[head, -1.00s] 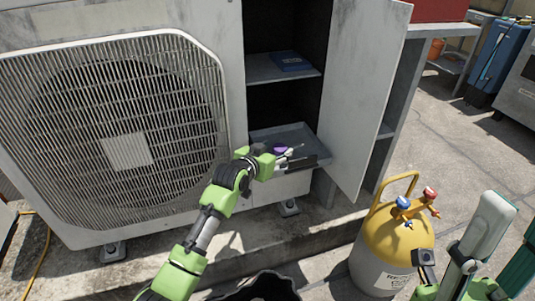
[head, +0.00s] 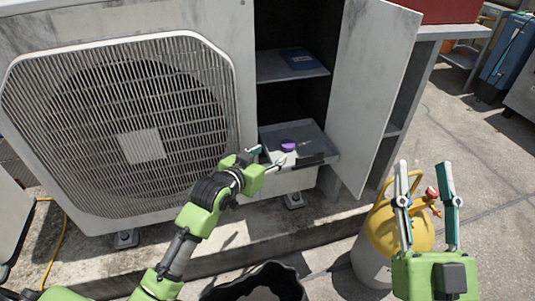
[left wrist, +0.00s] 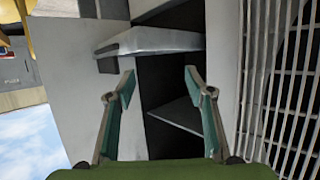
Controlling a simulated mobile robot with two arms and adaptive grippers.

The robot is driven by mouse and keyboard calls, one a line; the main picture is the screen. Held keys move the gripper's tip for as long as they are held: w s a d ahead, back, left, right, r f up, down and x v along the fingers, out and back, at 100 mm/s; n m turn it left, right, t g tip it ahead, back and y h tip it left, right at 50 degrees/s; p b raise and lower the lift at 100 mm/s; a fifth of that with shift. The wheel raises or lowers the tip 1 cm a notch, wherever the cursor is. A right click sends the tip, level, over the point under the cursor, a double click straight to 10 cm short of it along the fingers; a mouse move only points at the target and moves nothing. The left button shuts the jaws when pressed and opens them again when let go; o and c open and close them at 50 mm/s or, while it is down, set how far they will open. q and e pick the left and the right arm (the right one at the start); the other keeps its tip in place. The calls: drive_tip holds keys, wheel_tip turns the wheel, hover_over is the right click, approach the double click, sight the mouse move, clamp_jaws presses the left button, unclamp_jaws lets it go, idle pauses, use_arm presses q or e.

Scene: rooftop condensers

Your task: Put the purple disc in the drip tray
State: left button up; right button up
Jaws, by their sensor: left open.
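The purple disc (head: 288,146) lies in the grey drip tray (head: 329,150) on the low level of the open condenser cabinet. My left gripper (head: 267,156) is open and empty at the tray's front left, apart from the disc. In the left wrist view its two fingers (left wrist: 158,82) stand apart with nothing between them, and a pale tray-like shape (left wrist: 165,40) lies beyond; the disc does not show there. My right gripper (head: 424,172) is open and empty in front of the yellow gas cylinder.
A small thin tool (head: 305,146) seems to lie in the tray beside the disc. The open cabinet door (head: 372,90) bounds the right side. The yellow cylinder (head: 372,240) and a black bin (head: 262,285) stand in front.

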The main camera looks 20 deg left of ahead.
use_arm(q)
drive_tip(key=s+d+r+t+h, duration=0.1)
drive_tip(key=s+d+r+t, duration=0.2)
drive_tip(key=s+r, duration=0.7)
drive_tip(key=s+d+r+t+h, duration=0.2)
drive_tip(key=s+r+t, duration=0.4)
drive_tip(key=s+r, duration=0.4)
drive_tip(key=shift+s+d+r+t, duration=0.2)
drive_tip(key=shift+d+r+t, duration=0.1)
drive_tip(key=shift+d+r, duration=0.55)
drive_tip(key=shift+a, duration=0.1)
